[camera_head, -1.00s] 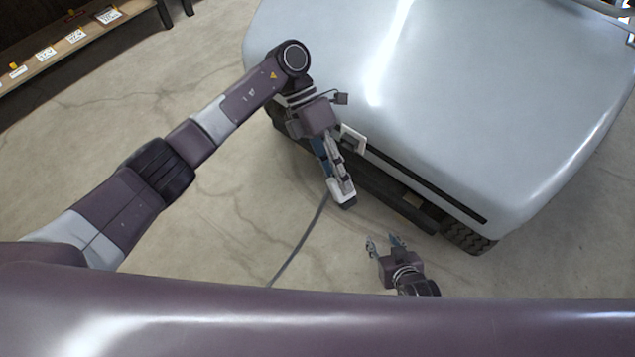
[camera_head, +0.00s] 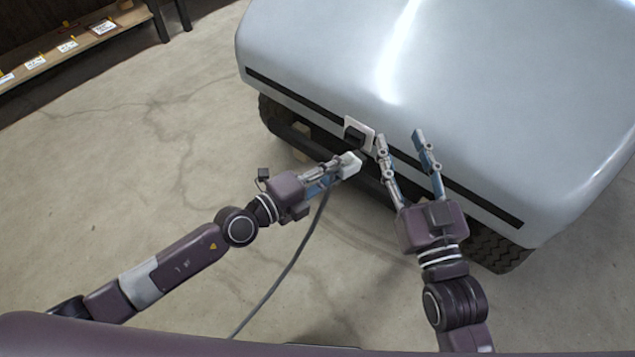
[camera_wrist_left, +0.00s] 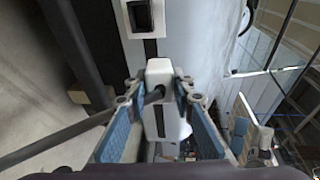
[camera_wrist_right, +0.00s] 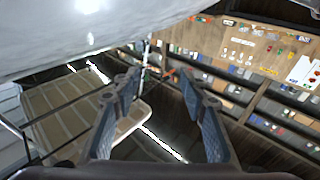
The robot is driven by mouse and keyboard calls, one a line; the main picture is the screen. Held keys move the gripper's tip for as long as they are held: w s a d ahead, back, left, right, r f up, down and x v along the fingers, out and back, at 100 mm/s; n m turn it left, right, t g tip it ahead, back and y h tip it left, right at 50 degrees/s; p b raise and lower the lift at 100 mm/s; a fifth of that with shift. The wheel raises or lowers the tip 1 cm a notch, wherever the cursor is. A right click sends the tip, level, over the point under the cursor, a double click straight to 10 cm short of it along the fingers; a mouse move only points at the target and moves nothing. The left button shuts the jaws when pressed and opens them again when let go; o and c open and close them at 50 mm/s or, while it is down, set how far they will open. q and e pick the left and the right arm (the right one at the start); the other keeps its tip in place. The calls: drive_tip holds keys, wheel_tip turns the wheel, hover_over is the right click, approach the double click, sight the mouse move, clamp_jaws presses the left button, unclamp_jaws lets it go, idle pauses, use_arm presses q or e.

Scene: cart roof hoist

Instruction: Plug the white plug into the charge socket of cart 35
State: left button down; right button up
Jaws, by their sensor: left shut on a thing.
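The cart (camera_head: 480,90) is a light grey-blue body with a black strip along its side. Its charge socket (camera_head: 358,134) is a white frame with a dark opening, also seen in the left wrist view (camera_wrist_left: 139,17). My left gripper (camera_head: 343,170) is shut on the white plug (camera_head: 350,164), which shows between its fingers in the left wrist view (camera_wrist_left: 160,72). The plug is just below the socket and apart from it. My right gripper (camera_head: 400,137) is open and empty, just right of the socket by the cart's side. No cart number is readable.
A grey cable (camera_head: 290,265) hangs from the plug to the floor. A dark bumper bar (camera_head: 300,142) and wheels (camera_head: 495,250) lie under the cart's side. A shelf (camera_head: 70,50) with labels stands at the far left. The floor between is clear.

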use_arm(q)
drive_tip(key=w+a+f+n+t+y+b, duration=0.1)
drive_tip(key=w+a+f+n+t+b, duration=0.1)
drive_tip(key=a+f+t, duration=0.1)
drive_tip(key=shift+a+f+y, duration=0.4)
drive_tip(key=shift+a+f, duration=0.3)
drive_tip(key=shift+a, duration=0.3)
use_arm(e)
drive_tip(key=s+r+t+y, duration=0.1)
drive_tip(key=s+r+t, duration=0.4)
drive_tip(key=r, duration=0.6)
drive_tip(key=shift+s+d+r+y, duration=0.2)
drive_tip(key=shift+s+d+y, duration=0.05)
drive_tip(key=shift+y, duration=0.15)
